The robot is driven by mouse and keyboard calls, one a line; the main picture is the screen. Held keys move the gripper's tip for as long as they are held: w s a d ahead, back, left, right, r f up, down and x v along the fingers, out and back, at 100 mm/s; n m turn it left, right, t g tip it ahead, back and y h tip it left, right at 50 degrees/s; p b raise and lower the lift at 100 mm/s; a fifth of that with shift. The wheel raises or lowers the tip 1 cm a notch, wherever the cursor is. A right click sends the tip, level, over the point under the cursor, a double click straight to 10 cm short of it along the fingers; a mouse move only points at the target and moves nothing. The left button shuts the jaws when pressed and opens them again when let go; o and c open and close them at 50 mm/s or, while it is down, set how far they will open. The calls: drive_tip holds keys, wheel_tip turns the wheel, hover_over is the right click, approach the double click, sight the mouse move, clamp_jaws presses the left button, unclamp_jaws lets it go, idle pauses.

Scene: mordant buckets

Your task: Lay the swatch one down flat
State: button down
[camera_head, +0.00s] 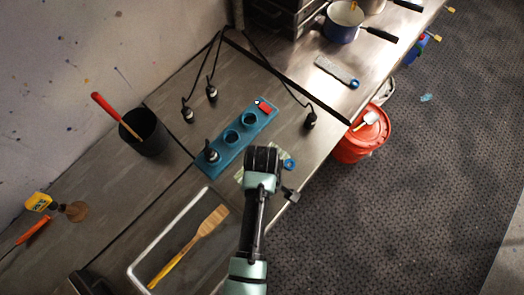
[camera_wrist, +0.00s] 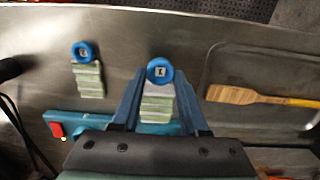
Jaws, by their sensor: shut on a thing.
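My gripper (camera_wrist: 160,78) is shut on a swatch (camera_wrist: 158,104), a striped pale green strip with a blue ring at one end. In the wrist view it lies between the two blue fingers, its ring toward the fingertips. In the head view my gripper (camera_head: 264,160) hides most of this swatch, and its blue ring (camera_head: 289,164) shows at the right. I cannot tell whether it touches the worktop. A second swatch (camera_wrist: 90,79) with a blue ring lies apart on the worktop; it also shows in the head view (camera_head: 334,69).
A blue socket strip (camera_head: 232,142) with a red switch lies beside my gripper, with black cables around it. A wooden spatula (camera_head: 203,230) lies on a tray (camera_head: 133,268) at lower left. A black pot (camera_head: 148,136) stands left. A red bucket (camera_head: 360,145) stands beyond the worktop edge.

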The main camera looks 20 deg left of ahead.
wheel_tip(320, 180, down, 2)
drive_tip(key=shift+s+f+b, duration=0.1)
drive_tip(key=shift+s+b, duration=0.05)
drive_tip(key=shift+b, duration=0.65)
drive_tip(key=shift+f+b, duration=1.25)
drive_tip(key=shift+f, duration=0.35)
drive_tip(key=shift+c, duration=1.7)
unclamp_jaws()
wheel_tip(320, 180, up, 13)
drive_tip(key=shift+r+b, duration=0.1)
drive_tip(key=shift+b, duration=0.45)
